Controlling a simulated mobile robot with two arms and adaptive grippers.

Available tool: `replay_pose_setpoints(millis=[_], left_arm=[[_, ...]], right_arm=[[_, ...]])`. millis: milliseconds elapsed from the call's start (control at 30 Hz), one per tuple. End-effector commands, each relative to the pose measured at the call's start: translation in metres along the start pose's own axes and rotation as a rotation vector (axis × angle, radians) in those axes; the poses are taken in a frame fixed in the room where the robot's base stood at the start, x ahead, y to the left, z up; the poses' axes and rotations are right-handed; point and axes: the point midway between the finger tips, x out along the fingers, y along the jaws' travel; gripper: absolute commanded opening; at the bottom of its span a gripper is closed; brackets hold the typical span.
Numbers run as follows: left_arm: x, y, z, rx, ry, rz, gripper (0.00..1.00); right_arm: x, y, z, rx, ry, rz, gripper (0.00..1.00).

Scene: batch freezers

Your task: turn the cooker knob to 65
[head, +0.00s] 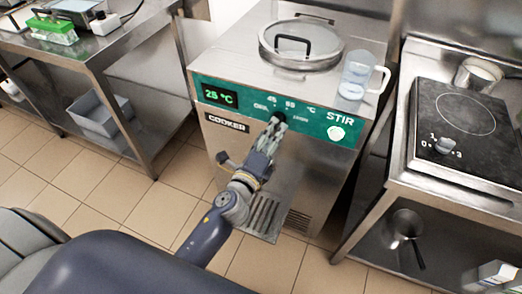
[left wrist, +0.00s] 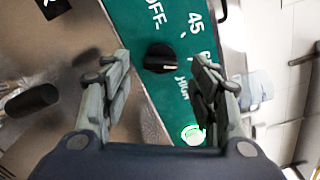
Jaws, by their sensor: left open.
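The cooker (head: 235,150) is a steel box with a green panel; its display (head: 219,94) reads 25 °C. The black cooker knob (head: 279,117) sits on the panel below the labels 45 and 65. In the left wrist view the knob (left wrist: 160,58) lies between my spread fingers, near the printed OFF and 45. My left gripper (head: 273,124) is open in front of the knob, with no contact visible. The 65 label is partly hidden by a finger in the wrist view. My right gripper is not in view.
A round lid (head: 301,42) and a clear jug (head: 357,76) are on the cooker's top. A STIR button (head: 337,133) is right of the knob. A black spout (head: 228,161) sticks out at lower left. A hob (head: 452,120) stands at right, a steel bench (head: 80,45) at left.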

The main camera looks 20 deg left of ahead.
Motion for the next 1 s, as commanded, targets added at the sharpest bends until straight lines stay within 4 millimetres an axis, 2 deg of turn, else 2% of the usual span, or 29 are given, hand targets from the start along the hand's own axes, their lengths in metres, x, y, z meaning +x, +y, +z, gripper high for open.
replay_pose_setpoints(millis=[33, 200, 433, 633, 1000], left_arm=[[-0.011, 0.001, -0.001, -0.003, 0.001, 0.002, 0.55], [-0.040, 0.001, -0.001, -0.003, 0.000, 0.003, 0.55], [-0.067, 0.000, 0.000, -0.003, -0.001, 0.002, 0.55], [-0.077, 0.000, 0.000, -0.001, 0.000, 0.000, 0.55], [-0.077, 0.000, 0.000, 0.000, 0.000, 0.000, 0.55]], right_arm=[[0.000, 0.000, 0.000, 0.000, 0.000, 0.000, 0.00], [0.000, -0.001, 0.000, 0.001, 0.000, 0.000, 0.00], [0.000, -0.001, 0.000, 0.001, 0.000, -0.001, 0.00], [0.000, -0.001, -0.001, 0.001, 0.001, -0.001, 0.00], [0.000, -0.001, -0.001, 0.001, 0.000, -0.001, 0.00]])
